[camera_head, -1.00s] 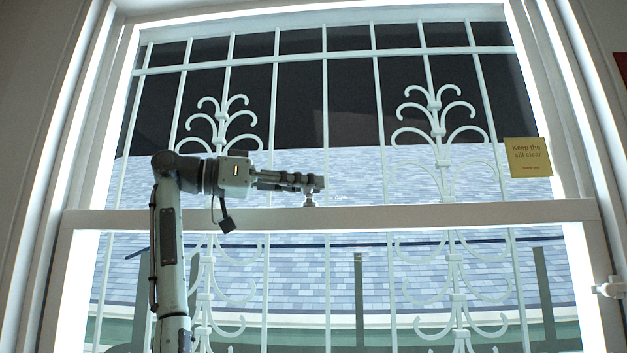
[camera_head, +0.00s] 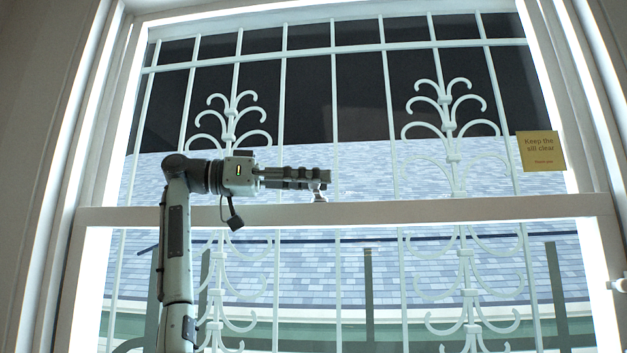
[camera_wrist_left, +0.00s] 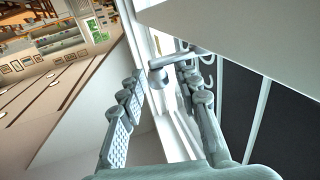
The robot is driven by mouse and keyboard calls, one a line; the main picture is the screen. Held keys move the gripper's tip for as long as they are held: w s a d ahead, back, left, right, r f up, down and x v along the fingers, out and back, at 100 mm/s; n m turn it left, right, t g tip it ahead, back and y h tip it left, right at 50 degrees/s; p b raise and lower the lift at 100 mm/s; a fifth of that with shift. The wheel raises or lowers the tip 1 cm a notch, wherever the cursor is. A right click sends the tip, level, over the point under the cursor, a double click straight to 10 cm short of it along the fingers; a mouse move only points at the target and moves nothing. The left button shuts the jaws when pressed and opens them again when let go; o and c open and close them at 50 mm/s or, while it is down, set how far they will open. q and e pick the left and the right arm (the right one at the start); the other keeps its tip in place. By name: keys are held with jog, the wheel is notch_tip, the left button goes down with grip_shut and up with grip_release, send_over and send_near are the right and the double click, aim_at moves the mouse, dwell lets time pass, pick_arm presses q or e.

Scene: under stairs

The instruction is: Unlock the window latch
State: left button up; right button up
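The window latch (camera_head: 319,195) is a small metal piece on top of the white middle rail (camera_head: 450,210). In the left wrist view the latch (camera_wrist_left: 163,72) shows a grey lever and a round knob just beyond and between my fingertips. My left gripper (camera_head: 322,180) reaches in from the left along the rail, its fingers at the latch. In the left wrist view my left gripper (camera_wrist_left: 162,82) has its fingers spread apart, with nothing clamped. I cannot tell whether a finger touches the latch. My right gripper is in neither view.
White curled bars (camera_head: 450,130) stand behind the glass. A yellow sign (camera_head: 541,150) reading "Keep the sill clear" is at the right of the window. A small white fitting (camera_head: 617,285) shows at the right edge. The rail right of the latch is clear.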

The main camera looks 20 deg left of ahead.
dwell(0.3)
pick_arm(q)
jog(key=v, duration=1.2)
